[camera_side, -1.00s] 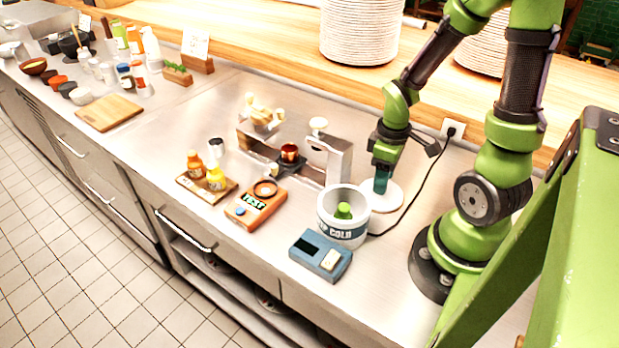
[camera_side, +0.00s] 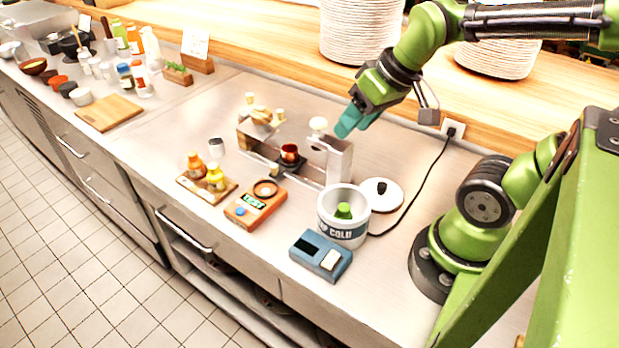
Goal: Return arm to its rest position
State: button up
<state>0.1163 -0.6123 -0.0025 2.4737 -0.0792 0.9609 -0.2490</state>
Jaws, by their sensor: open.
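My gripper (camera_side: 347,127) is at the end of my green arm, raised above the counter behind the grey metal stand (camera_side: 335,158). Its teal fingers point down and left. It is open, and no object shows between the fingers. Below and to its right, a white round lid (camera_side: 381,194) with a dark knob lies on the counter. The white tub marked COLD (camera_side: 344,234) stands open beside the lid, with a green-capped item (camera_side: 343,211) inside.
A copper cup (camera_side: 289,153) sits by the metal stand. An orange tester (camera_side: 256,204), a blue-grey device (camera_side: 320,256) and a wooden tray (camera_side: 207,189) with small bottles stand in front. A black cable (camera_side: 420,187) runs to a wall socket. Plate stacks (camera_side: 361,30) stand on the shelf behind.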

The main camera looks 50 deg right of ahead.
jog(key=shift+m+t+y, duration=0.5)
jog(key=shift+m+t, duration=0.3)
jog(key=a+r, duration=0.3)
jog(key=shift+s+a, duration=0.2)
jog(key=shift+a, duration=0.1)
